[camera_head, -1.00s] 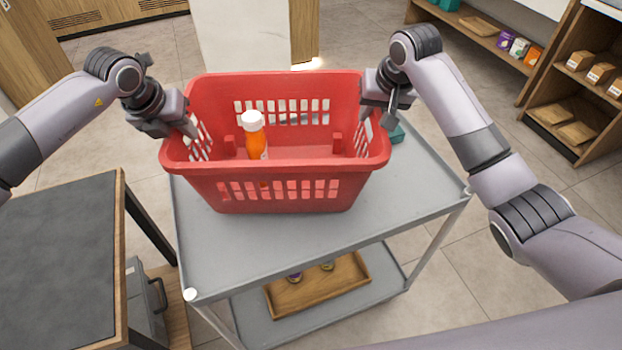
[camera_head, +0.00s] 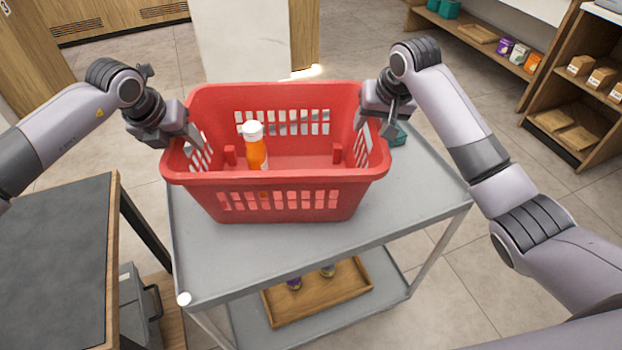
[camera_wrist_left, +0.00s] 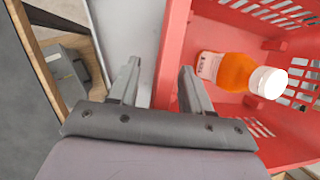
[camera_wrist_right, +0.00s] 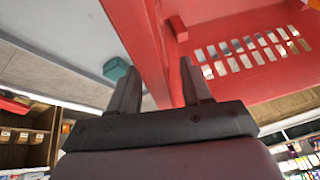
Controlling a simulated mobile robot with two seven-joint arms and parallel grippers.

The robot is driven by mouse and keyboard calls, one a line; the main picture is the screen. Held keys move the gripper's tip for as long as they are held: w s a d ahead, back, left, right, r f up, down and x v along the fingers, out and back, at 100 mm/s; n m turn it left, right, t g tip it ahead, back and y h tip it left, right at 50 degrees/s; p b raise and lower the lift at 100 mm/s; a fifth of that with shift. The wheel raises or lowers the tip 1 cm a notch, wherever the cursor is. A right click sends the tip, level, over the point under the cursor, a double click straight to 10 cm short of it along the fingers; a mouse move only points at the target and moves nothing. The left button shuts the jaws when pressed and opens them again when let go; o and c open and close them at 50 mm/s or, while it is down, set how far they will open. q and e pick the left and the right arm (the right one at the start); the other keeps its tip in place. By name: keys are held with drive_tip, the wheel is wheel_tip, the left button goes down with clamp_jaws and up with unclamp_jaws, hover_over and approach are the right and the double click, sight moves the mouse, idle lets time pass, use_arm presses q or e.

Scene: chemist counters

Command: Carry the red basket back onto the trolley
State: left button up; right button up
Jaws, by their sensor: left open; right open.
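The red basket (camera_head: 290,203) stands upright on the top shelf of the grey trolley (camera_head: 300,262). An orange bottle with a white cap (camera_head: 256,152) stands inside it, towards the left. My left gripper (camera_head: 192,140) is open at the basket's left rim, and the rim lies between its fingers in the left wrist view (camera_wrist_left: 165,85). My right gripper (camera_head: 374,125) is open at the right rim, with the rim between its fingers in the right wrist view (camera_wrist_right: 160,80). Both grippers are around the rim without being closed on it.
A small teal item (camera_head: 396,135) is on the trolley behind the basket's right side. A wooden tray (camera_head: 320,295) with small jars is on the lower shelf. A dark-topped counter (camera_head: 55,265) stands at the left, and shelves (camera_head: 575,110) at the right.

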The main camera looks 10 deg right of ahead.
use_arm(q)
drive_tip(key=v, duration=1.2)
use_arm(e)
drive_tip(key=v, duration=1.2)
use_arm(q)
drive_tip(key=p+v, duration=0.3)
drive_tip(key=v, duration=0.5)
drive_tip(key=shift+p, duration=0.3)
use_arm(e)
drive_tip(key=shift+a+r, duration=0.1)
drive_tip(key=shift+r, duration=1.7)
use_arm(q)
drive_tip(key=shift+w, duration=0.1)
drive_tip(key=shift+r+p, duration=0.95)
use_arm(e)
drive_tip(key=v, duration=0.8)
